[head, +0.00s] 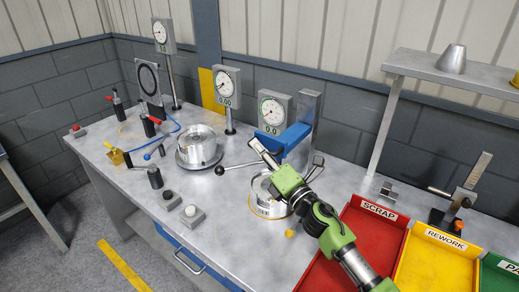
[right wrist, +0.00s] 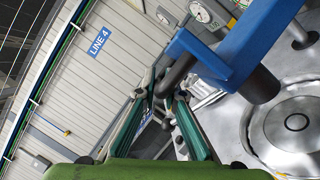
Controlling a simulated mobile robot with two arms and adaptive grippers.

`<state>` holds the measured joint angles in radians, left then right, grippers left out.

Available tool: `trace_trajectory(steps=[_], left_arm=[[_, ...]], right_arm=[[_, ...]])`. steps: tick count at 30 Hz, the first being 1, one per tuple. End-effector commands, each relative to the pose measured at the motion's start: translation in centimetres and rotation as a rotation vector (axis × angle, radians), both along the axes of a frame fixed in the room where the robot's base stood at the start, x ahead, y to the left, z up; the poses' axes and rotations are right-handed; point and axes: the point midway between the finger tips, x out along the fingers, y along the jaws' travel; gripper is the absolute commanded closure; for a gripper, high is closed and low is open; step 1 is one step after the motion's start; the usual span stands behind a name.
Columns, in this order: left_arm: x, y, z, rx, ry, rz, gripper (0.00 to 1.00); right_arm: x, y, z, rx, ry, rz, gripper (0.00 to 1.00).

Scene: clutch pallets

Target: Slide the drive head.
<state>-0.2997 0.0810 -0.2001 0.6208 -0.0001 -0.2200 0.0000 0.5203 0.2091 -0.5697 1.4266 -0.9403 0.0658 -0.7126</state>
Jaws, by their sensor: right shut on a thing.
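The drive head (head: 284,139) is a blue bar on a grey upright column (head: 309,108) at the back of the bench. It also fills the upper right of the right wrist view (right wrist: 225,55), with a dark grey handle (right wrist: 176,75) sticking out. My right gripper (head: 264,152) reaches up to the front of the bar. In the wrist view its fingers (right wrist: 163,98) are closed around the handle's end; the exact contact is partly hidden. A round metal clutch part (head: 262,190) sits below the bar, partly covered by my gripper. My left gripper is not in view.
A second round metal part (head: 198,148) stands to the left. Dial gauges (head: 227,86) stand behind. Red scrap (head: 350,248), yellow rework (head: 432,262) and green (head: 498,276) trays lie at the right. A black-knobbed lever (head: 228,168) juts left.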

Motion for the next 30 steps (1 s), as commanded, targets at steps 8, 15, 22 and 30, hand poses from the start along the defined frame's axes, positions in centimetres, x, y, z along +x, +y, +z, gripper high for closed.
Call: trace_trajectory(steps=[8,15,22,30], left_arm=[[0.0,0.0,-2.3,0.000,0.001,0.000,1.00],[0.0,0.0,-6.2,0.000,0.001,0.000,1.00],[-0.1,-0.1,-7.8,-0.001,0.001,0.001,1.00],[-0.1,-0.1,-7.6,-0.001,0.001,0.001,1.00]], right_arm=[[0.0,0.0,-2.5,0.000,0.002,0.000,1.00],[0.0,0.0,-6.7,-0.002,0.005,-0.001,1.00],[-0.1,0.0,-8.4,-0.002,0.005,0.000,1.00],[-0.1,0.0,-8.3,-0.003,0.006,0.001,1.00]])
